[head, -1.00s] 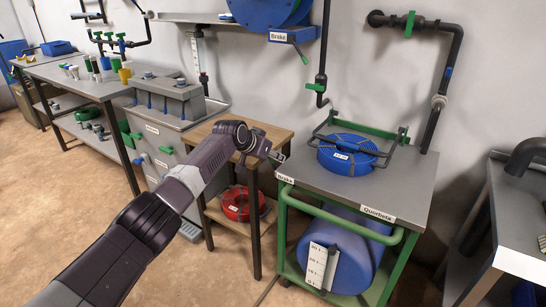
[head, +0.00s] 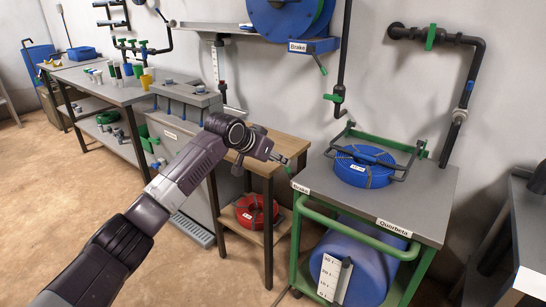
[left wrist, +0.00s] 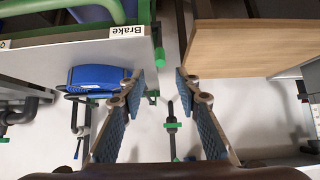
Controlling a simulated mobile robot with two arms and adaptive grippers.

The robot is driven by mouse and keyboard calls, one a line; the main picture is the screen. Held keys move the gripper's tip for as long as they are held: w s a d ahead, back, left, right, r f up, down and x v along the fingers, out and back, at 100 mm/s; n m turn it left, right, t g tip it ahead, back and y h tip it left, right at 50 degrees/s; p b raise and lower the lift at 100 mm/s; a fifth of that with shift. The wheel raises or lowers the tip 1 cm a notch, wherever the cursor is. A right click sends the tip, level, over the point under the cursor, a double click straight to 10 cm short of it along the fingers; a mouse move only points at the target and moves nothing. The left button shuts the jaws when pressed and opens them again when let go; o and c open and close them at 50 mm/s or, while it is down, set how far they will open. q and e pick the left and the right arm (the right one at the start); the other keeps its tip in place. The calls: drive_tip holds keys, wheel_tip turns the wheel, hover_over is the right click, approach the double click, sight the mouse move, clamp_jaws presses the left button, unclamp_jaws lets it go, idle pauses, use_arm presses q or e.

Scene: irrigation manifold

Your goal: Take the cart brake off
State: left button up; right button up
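The cart (head: 440,205) has a grey top and a green frame, and stands at the right in the head view. A "Brake" label (head: 301,188) is on its front left corner; the label also shows in the left wrist view (left wrist: 127,31). Beside that label in the left wrist view, a green lever (left wrist: 157,58) stands at the cart's edge. My left gripper (head: 287,161) is close to this corner, above the gap between cart and wooden table. In the left wrist view its fingers (left wrist: 160,84) are apart with nothing between them, near the lever's end. My right gripper is not in view.
A blue hose coil (head: 362,168) lies on the cart under a dark bar. A blue drum (head: 365,265) is on its lower shelf. The wooden table (head: 283,147) is close on the left. A wall reel (head: 285,15) has its own "Brake" label and green lever.

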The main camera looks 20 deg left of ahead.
use_arm(q)
drive_tip(key=shift+v, duration=1.2)
